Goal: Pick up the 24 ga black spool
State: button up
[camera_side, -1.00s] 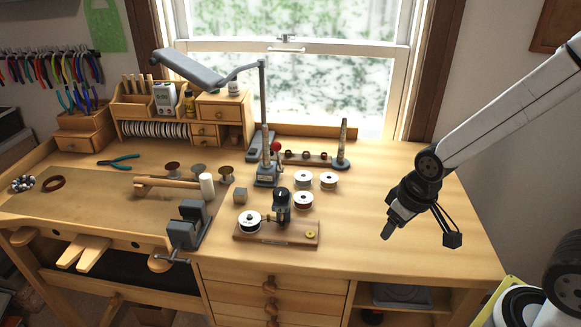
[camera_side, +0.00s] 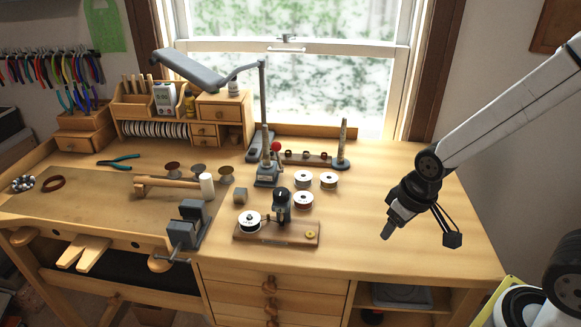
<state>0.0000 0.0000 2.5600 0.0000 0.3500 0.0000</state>
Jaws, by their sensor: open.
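Several wire spools with white faces lie on the bench. One spool with a dark centre (camera_side: 303,199) lies just right of the small black-topped device. A second spool (camera_side: 303,179) is behind it, and a third (camera_side: 329,180) is to the right. Another white-topped spool with a dark side (camera_side: 249,221) sits on the left of a wooden base (camera_side: 277,240). The labels are too small to read, so I cannot tell which is 24 ga black. My gripper (camera_side: 387,234) is open and empty, above the right side of the bench, well right of the spools.
A bench vise (camera_side: 190,230) and a hammer (camera_side: 175,184) lie left of the spools. A red-knobbed tool (camera_side: 269,172) and a lamp post (camera_side: 263,95) stand behind. A ring stand with mandrel (camera_side: 342,148) is at the back.

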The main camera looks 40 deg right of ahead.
jog(key=o, duration=0.6)
jog(key=shift+c, duration=0.2)
jog(key=shift+r, duration=0.1)
